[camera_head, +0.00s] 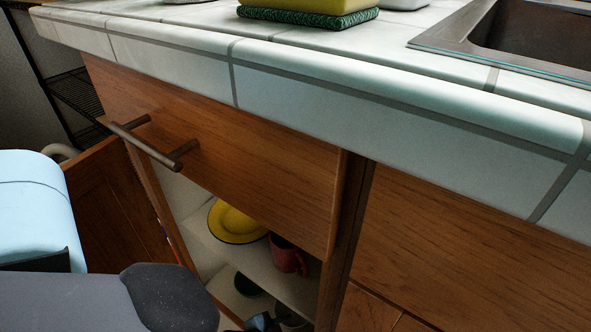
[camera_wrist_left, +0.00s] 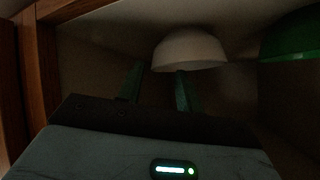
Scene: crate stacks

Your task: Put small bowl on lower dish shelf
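The small pale bowl (camera_wrist_left: 190,50) is inside the cabinet in the left wrist view, dome-like in this picture, its flat rim towards my fingers. My left gripper (camera_wrist_left: 158,78) has its two fingers spread apart. One fingertip overlaps the bowl's rim edge; the other is beside the bowl. I cannot tell whether either touches it. In the head view, the lower dish shelf (camera_head: 228,299) is partly hidden by my left arm. A dark green bowl (camera_head: 247,285) stands on it and also shows in the left wrist view (camera_wrist_left: 290,35). My right gripper is not in view.
The upper shelf (camera_head: 245,262) holds a yellow plate (camera_head: 236,222) and a red mug (camera_head: 287,256). The cabinet door (camera_head: 115,205) stands open at left. A drawer (camera_head: 225,170) with a bar handle and the tiled counter (camera_head: 330,95) lie above the opening.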

